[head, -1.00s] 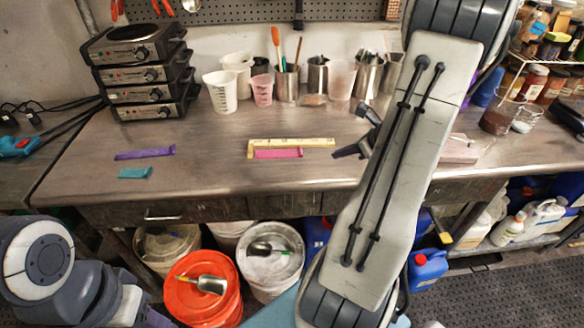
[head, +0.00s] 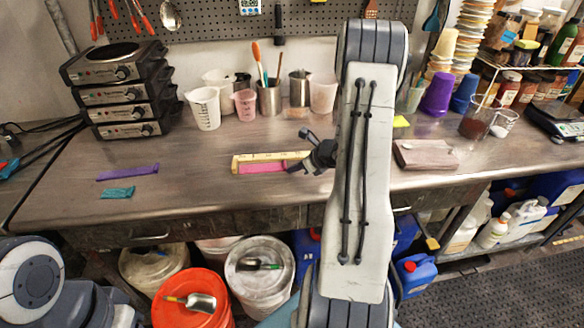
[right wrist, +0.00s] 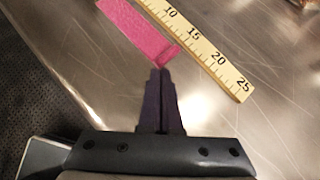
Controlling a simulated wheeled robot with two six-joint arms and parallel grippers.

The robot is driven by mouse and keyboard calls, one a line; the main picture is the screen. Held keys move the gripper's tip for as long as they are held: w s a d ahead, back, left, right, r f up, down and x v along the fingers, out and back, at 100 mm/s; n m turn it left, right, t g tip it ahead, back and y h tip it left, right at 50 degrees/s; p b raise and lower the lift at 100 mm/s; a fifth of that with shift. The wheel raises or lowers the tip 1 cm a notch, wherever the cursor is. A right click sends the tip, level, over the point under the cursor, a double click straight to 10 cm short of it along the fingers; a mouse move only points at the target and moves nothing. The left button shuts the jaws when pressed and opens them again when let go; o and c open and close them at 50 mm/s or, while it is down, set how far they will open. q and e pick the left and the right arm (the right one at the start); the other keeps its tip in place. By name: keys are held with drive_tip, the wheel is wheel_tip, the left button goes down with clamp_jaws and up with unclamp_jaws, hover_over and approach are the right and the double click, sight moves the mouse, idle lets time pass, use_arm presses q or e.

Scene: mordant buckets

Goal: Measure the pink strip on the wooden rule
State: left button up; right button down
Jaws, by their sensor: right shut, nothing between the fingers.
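The pink strip (head: 262,167) lies flat on the steel bench, along the near side of the wooden rule (head: 272,156). In the right wrist view the strip (right wrist: 139,27) runs alongside the numbered rule (right wrist: 196,47), with its near end around the 15 to 20 marks. My right gripper (right wrist: 160,72) is shut and empty, its tips at or just short of the strip's near end; I cannot tell if they touch. In the head view the right gripper (head: 300,151) is at the right part of the rule and hides the rule's right end. My left gripper is not in view.
A purple strip (head: 128,172) and a teal strip (head: 117,192) lie to the left on the bench. Beakers, cups and stacked hot plates (head: 122,90) stand behind. A folded brown cloth bundle (head: 425,154) lies right. Buckets stand under the bench.

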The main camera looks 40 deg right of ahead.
idle(0.3)
drive_tip(key=shift+w+a+f+b, duration=0.1)
drive_tip(key=shift+w+b, duration=0.3)
drive_tip(key=shift+w, duration=0.35)
drive_tip(key=shift+w+a, duration=0.1)
drive_tip(key=shift+w, duration=0.35)
drive_tip(key=shift+s, duration=0.1)
